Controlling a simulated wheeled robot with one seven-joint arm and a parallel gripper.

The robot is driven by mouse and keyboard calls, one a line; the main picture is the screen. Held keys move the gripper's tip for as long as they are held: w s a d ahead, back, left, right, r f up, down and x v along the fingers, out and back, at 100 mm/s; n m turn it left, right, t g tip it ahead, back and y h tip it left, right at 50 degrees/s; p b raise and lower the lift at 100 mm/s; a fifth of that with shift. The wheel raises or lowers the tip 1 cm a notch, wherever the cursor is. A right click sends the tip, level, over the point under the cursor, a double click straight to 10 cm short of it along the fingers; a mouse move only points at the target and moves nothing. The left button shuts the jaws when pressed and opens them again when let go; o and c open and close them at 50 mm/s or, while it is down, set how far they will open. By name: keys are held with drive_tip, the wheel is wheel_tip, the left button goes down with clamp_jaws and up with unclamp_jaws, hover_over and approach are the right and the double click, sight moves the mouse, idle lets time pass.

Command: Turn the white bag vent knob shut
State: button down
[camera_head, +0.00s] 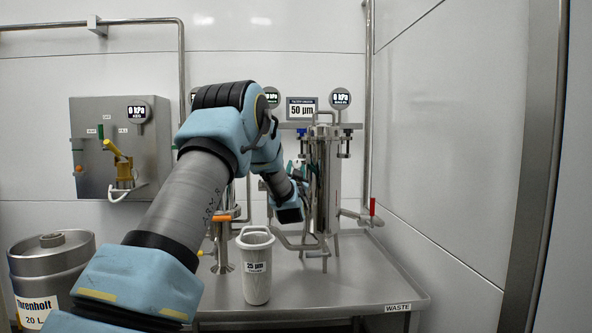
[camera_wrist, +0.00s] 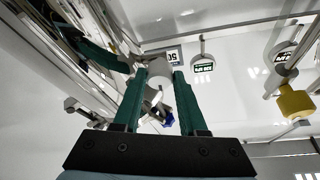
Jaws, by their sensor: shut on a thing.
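In the wrist view my gripper (camera_wrist: 160,78) has its two green fingers on either side of a white knob (camera_wrist: 158,96), which I take to be the white bag vent knob. The fingers are shut on it. The knob's turn angle cannot be read. A small blue part (camera_wrist: 169,120) and a metal fitting show just below it. In the head view my arm reaches to the steel filter housing (camera_head: 322,180), and the arm hides the knob and most of the gripper there.
A white 25 µm basket (camera_head: 256,285) stands on the steel bench (camera_head: 345,290). A red-handled valve (camera_head: 372,206) sits right of the housing. A keg (camera_head: 48,262) stands at left, below a wall panel with a yellow handle (camera_head: 116,150). Gauges read 0 kPa.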

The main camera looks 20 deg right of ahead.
drive_tip(key=shift+d+f+n+y+b, duration=0.15)
drive_tip(key=shift+n+y+b, duration=0.15)
drive_tip(key=shift+n+b, duration=0.35)
drive_tip(key=shift+n+t, duration=0.3)
drive_tip(key=shift+n, duration=0.25)
drive_tip(key=shift+r, duration=0.2)
drive_tip(key=c, duration=0.7)
unclamp_jaws()
drive_tip(key=shift+c, duration=0.2)
drive_tip(key=v, duration=1.1)
